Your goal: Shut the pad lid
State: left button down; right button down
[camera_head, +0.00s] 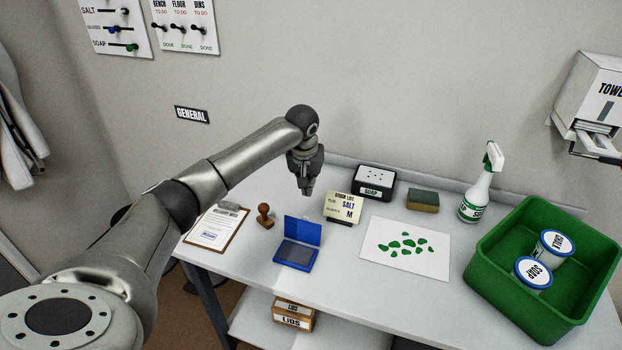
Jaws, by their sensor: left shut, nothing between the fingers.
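The stamp pad (297,253) lies on the bench, a blue case with a dark pad surface. Its blue lid (303,231) stands raised at the back edge, so the case is open. My left gripper (307,192) points down above the bench, behind the lid and slightly right of it. It is shut and empty, apart from the lid. My right gripper is out of view.
A wooden stamp (265,216) and a clipboard (216,228) are left of the pad. A card on a stand (342,207) is close on the right. A white sheet with green blobs (405,262), a sponge (423,201), a spray bottle (478,190) and a green bin (500,293) stand further right.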

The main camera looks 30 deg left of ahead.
aim_at(304, 228)
pick_arm(q)
jog(key=x, duration=0.4)
jog(key=d+x, duration=0.1)
jog(key=x, duration=0.1)
jog(key=shift+w+p, duration=0.1)
jog(key=shift+p, duration=0.3)
jog(key=s+p, duration=0.1)
jog(key=s, duration=0.3)
jog(key=shift+d+r+p, duration=0.15)
jog(key=shift+d+p, duration=0.2)
jog(key=shift+d, duration=0.05)
jog(key=shift+w, duration=0.1)
